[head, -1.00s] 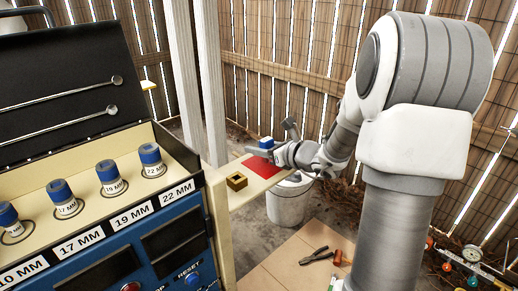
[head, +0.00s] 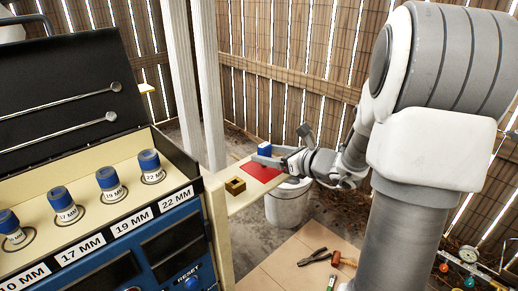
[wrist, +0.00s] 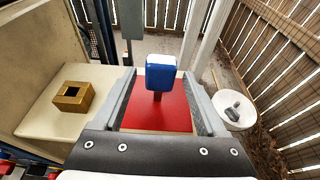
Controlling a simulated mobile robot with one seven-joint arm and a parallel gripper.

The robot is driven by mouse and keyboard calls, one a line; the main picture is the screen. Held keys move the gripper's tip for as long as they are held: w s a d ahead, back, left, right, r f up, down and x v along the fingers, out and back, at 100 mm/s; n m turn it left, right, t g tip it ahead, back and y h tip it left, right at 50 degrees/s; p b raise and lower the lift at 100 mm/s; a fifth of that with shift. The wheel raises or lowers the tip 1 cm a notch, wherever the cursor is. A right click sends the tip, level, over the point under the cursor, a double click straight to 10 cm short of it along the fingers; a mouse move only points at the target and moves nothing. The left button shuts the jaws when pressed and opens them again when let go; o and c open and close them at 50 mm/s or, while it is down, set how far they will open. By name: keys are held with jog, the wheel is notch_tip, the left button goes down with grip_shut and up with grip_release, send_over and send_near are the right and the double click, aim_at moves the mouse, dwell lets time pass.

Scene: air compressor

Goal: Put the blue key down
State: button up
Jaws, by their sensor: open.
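The blue key (wrist: 161,74) has a rounded blue block head and a short dark reddish stem. It appears to stand upright on the red mat (wrist: 152,112) in the wrist view. In the head view its blue head (head: 264,149) shows just behind my fingers, at the back of the red mat (head: 262,173). My gripper (wrist: 158,86) is open, with one grey finger on each side of the key and visible gaps between. The gripper also shows in the head view (head: 264,159), low over the mat. The foot of the stem is hard to make out.
A brass square socket block (head: 235,186) sits on the cream shelf (head: 222,176), left of the mat. The compressor panel with several blue-capped sockets stands at left. A white bucket (head: 287,207) is below the shelf. Pliers (head: 315,257) lie on the floor board.

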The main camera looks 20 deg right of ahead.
jog(key=p+v, duration=0.1)
jog(key=v, duration=0.6)
dwell(0.3)
